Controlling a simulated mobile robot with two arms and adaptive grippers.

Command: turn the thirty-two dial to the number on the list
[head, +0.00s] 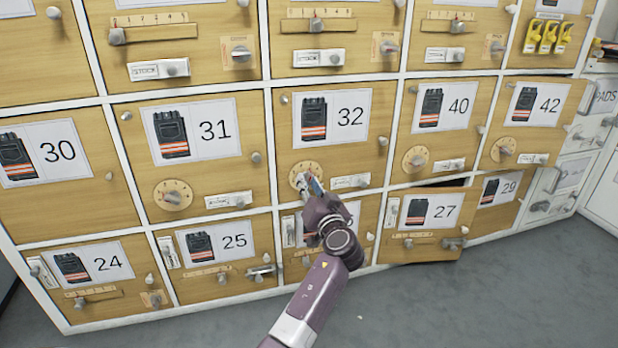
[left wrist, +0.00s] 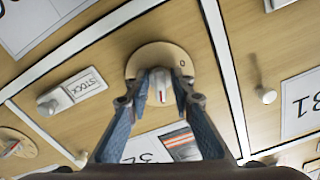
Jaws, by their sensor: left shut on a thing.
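My left gripper (head: 311,187) is at this dial. In the left wrist view its two fingers (left wrist: 160,84) are on either side of the knob, shut on it. My right gripper is not in view. I see no list.
Similar dials sit on door 31 (head: 172,195), door 40 (head: 415,160) and door 42 (head: 503,150). A white STOCK slide (head: 350,181) is right of the held dial. Door 27 (head: 455,195) stands ajar. Grey floor (head: 480,300) is clear in front.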

